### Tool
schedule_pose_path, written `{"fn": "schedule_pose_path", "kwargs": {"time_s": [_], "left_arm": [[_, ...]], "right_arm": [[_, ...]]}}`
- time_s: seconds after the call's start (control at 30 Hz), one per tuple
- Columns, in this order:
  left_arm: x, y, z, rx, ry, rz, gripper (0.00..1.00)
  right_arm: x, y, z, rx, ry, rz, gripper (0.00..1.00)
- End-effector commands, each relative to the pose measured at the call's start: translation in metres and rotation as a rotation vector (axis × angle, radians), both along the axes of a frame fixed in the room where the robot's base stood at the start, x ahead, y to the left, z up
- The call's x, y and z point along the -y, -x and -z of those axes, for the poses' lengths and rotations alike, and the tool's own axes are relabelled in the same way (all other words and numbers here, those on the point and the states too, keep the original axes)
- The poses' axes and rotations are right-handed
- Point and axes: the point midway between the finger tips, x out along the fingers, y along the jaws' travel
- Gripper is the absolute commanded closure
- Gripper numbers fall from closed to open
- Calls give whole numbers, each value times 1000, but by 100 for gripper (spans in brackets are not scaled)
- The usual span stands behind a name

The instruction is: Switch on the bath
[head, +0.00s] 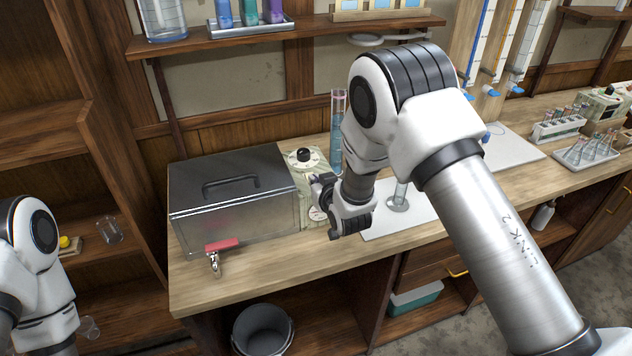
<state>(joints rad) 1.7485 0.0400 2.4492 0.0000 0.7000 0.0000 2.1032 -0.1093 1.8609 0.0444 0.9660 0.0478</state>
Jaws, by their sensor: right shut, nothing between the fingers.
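The bath (234,210) is a grey metal box with a lid and a dark handle, standing on the left end of the wooden bench. A red-handled tap (221,245) sticks out of its front. At its right end is a pale control unit (293,160) with a black knob (304,155) on top. My right gripper (320,188) is shut and empty, close in front of the control unit. It hides part of the unit's front, and I cannot tell whether it touches it. Part of my left arm shows at the lower left; its gripper is out of view.
A tall blue-tinted cylinder (338,125) stands behind my right wrist. A white board (385,222) with a metal stand base (398,204) lies to the right. A shelf (215,45) with bottles hangs above. A bucket (262,330) sits below the bench. The bench front strip is clear.

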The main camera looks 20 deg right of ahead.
Motion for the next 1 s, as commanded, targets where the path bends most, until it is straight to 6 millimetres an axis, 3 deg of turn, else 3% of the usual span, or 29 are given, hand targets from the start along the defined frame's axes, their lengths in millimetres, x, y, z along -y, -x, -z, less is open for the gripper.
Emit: {"fn": "schedule_pose_path", "kwargs": {"time_s": [0.87, 1.0], "left_arm": [[0, 0, -11, 1, 0, 0, 44], [0, 0, -18, 1, 0, 0, 44]], "right_arm": [[0, 1, -16, -5, 0, 0, 100], [1, -2, -27, -4, 0, 0, 100]]}}
